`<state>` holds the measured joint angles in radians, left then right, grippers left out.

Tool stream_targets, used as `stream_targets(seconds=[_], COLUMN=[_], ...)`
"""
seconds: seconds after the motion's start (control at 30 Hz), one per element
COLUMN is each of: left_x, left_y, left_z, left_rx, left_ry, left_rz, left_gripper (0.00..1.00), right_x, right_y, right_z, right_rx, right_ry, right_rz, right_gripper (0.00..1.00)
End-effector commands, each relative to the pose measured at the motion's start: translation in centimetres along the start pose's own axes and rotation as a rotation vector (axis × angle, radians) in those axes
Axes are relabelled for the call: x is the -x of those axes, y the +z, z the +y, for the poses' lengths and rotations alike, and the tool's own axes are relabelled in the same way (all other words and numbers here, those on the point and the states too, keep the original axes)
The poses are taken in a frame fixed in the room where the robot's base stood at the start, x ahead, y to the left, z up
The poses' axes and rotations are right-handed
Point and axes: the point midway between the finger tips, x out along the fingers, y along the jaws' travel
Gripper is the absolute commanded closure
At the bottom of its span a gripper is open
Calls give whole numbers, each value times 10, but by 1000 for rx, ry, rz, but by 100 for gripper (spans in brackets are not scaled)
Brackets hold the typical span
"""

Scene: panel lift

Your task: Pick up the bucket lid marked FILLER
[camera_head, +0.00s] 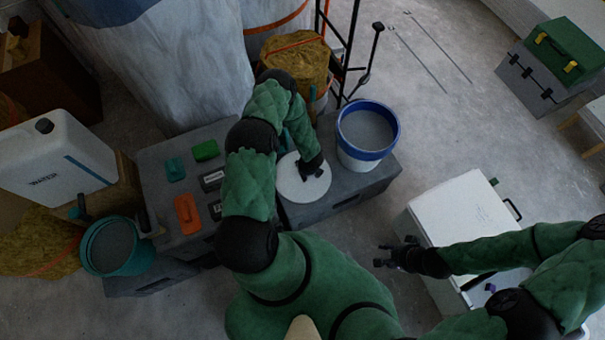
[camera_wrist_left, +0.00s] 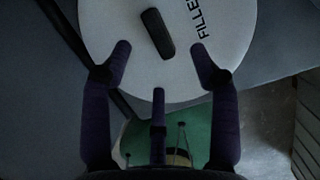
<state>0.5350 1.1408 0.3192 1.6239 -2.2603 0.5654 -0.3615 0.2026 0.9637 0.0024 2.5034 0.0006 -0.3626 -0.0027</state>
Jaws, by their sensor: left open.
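The round white lid (camera_head: 303,180) lies on a dark grey block beside the blue-rimmed bucket. In the left wrist view the lid (camera_wrist_left: 228,62) shows the black lettering FILLER, cut off at the top edge, and a dark bar handle (camera_wrist_left: 158,33). My left gripper (camera_head: 311,168) is over the lid; in its wrist view the gripper (camera_wrist_left: 160,62) is open, its fingers spread either side of the handle's line, with nothing between them. The handle is partly hidden by my gripper in the head view. My right gripper (camera_head: 388,257) is open and empty, near the white box.
A bucket with a blue rim (camera_head: 367,150) stands right of the lid on the grey block (camera_head: 382,170). Left are a grey block with small tools (camera_head: 188,212), a teal bucket (camera_head: 115,268) and a WATER canister (camera_head: 52,165). A white box (camera_head: 445,205) is at right.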

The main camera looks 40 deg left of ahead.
Motion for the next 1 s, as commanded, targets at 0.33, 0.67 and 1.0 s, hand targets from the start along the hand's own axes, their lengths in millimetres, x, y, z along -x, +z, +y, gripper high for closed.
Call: stream_targets(seconds=[0.33,0.67,1.0], left_x=[-30,-69,-70], left_y=[0,2,2], left_z=[3,7,7], left_rx=[2,3,2], left_ry=[1,0,0], left_rz=[1,0,1], left_gripper=[39,39,56], right_x=[-12,-30,-29], right_y=[0,-1,-1], right_z=[4,11,10], right_rx=[0,0,0], right_ry=[0,0,0], right_rz=[0,0,0], right_gripper=[60,60,60])
